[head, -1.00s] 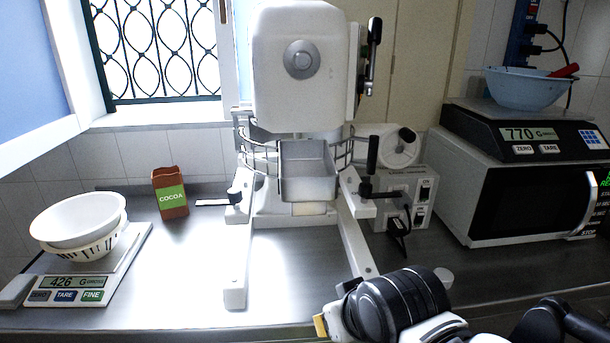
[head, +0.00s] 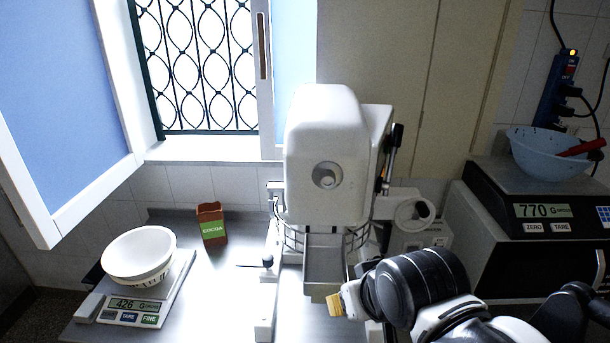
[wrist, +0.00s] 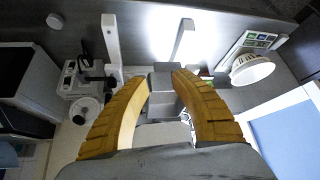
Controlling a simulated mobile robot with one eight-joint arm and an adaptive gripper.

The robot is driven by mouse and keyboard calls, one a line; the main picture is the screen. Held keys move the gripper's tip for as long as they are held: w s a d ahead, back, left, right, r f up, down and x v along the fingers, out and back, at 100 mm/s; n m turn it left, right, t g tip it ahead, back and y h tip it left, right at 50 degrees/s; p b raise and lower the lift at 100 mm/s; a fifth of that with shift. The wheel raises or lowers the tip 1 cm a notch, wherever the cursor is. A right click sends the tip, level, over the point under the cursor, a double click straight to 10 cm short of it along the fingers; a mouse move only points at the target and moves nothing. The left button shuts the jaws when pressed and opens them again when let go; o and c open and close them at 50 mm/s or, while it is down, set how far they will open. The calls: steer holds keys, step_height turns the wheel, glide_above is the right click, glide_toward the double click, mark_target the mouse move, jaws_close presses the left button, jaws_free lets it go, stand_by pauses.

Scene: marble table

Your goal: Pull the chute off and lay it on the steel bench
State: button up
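The chute (head: 325,268) is a grey metal open-topped tray, fixed on the front of the white mixer (head: 327,160) below its head. My gripper (head: 338,304), with yellow fingers, is just in front of the chute's lower right, with my arm coming in from the right. In the wrist view, the yellow fingers of my gripper (wrist: 160,76) stand apart and the grey chute (wrist: 161,97) shows in the gap between them. I cannot tell whether either finger touches it. The steel bench (head: 222,290) has bare shiny surface left of the mixer.
A scale (head: 136,312) with white bowls (head: 139,255) stands on the left. A cocoa carton (head: 212,224) is behind it. A second scale (head: 545,213) with a blue bowl (head: 553,155) sits on the microwave (head: 520,258) at right. The mixer's legs reach toward the bench front.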

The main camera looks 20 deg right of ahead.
step_height(320, 180, up, 14)
steer(key=w+g+p, duration=0.1)
steer(key=w+p, duration=0.2)
steer(key=p, duration=0.8)
steer(key=m+g, duration=0.3)
steer(key=g, duration=0.3)
glide_above(325, 269)
steer(key=a, duration=0.4)
step_height(325, 269, down, 7)
steer(key=shift+w+a+f+m, duration=0.25)
steer(key=shift+w+f+m, duration=0.1)
steer(key=shift+w, duration=0.15)
step_height(325, 269, down, 10)
steer(key=shift+f, duration=0.15)
jaws_close()
